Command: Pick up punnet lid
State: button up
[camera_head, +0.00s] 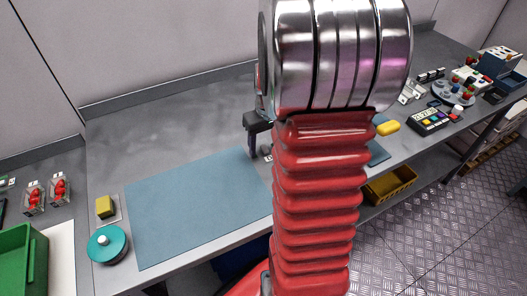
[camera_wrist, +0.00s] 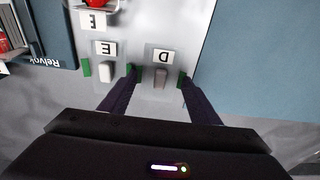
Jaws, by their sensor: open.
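In the wrist view, a clear, flat square piece that looks like a punnet lid (camera_wrist: 151,88) lies on the grey surface, with a grey knob (camera_wrist: 161,76) beside a white "D" label. My gripper (camera_wrist: 157,75) is open, its fingers on either side of this knob, apart from it. In the head view, my dark gripper shows only partly behind my red arm, and the lids are mostly hidden there.
A blue mat (camera_head: 195,200) lies left of my arm; it also shows at right in the wrist view (camera_wrist: 260,75). A dark blue "Relvok" box (camera_wrist: 48,35) and red berries (camera_wrist: 100,3) are near the lids. A teal round object (camera_head: 107,245) and green crate (camera_head: 38,262) stand at left.

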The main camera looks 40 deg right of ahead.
jog(key=shift+c, duration=0.3)
jog(key=c, duration=0.7)
jog(key=shift+c, duration=0.2)
notch_tip(320, 180, up, 10)
dwell(0.8)
